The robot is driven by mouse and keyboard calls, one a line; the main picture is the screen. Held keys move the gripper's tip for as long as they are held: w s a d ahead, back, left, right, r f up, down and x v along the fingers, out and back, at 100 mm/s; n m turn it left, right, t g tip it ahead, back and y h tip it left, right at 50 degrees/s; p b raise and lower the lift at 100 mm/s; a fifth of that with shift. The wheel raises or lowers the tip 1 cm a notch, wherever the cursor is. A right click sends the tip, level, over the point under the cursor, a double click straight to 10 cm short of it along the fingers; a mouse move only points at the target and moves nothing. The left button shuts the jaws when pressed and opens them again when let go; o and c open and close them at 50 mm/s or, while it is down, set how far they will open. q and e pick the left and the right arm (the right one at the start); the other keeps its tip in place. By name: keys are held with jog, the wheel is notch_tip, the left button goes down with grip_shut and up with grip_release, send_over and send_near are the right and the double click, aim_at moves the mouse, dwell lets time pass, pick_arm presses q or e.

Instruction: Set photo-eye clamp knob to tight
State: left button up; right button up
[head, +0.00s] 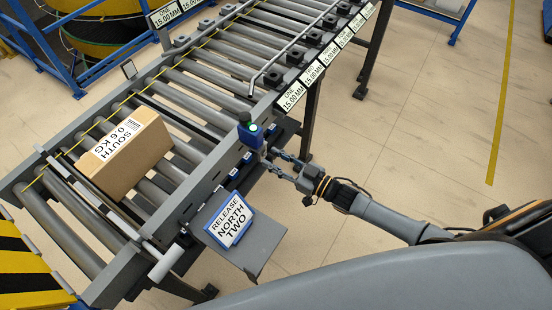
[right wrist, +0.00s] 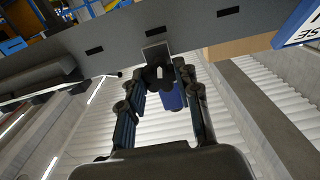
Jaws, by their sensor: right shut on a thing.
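The photo-eye (head: 249,134) is a small blue box with a green light, mounted on the near side rail of the conveyor. Its blue body also shows in the right wrist view (right wrist: 173,97), partly behind the fingers. The clamp knob (right wrist: 157,78) is dark with a pale mark and sits between the fingertips in the right wrist view. In the head view it is hidden by the fingers. My right gripper (head: 270,155) reaches in from the right, and its fingers are shut on the knob. I cannot read the knob's setting. My left gripper is not in view.
A cardboard box (head: 125,153) labelled SOUTH 0.6 KG lies on the roller conveyor (head: 186,103). A sign reading RELEASE NORTH TWO (head: 230,221) stands on a grey plate beside the rail. Black blocks and labels line the far rail section. The floor (head: 420,110) to the right is clear.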

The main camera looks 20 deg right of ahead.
jog(key=shift+f+m, duration=0.1)
jog(key=shift+m, duration=0.4)
jog(key=o, duration=1.1)
jog(key=shift+o, duration=0.2)
jog(key=v, duration=1.2)
